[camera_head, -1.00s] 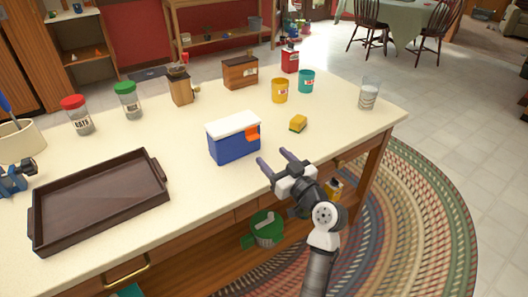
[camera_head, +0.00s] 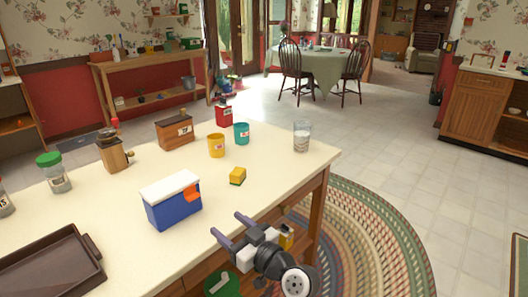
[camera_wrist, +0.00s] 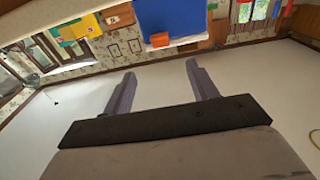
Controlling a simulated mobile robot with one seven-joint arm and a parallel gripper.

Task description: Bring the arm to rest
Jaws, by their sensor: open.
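My gripper (camera_head: 229,227) is open and empty at the front edge of the counter in the head view, with its two grey fingers apart and pointing toward the blue cooler. In the wrist view the gripper (camera_wrist: 158,80) shows its two spread fingers with nothing between them. The blue cooler (camera_head: 174,209) with a white lid and orange latch stands on the counter just beyond the fingers, apart from them. Its blue side also shows at the top of the wrist view (camera_wrist: 172,22).
On the cream counter (camera_head: 115,205) stand a yellow sponge (camera_head: 237,176), a yellow cup (camera_head: 216,145), a teal cup (camera_head: 241,133), a glass (camera_head: 301,137), a wooden box (camera_head: 174,132) and a brown tray (camera_head: 50,270). A braided rug (camera_head: 385,240) lies right of the counter. Open floor lies beyond.

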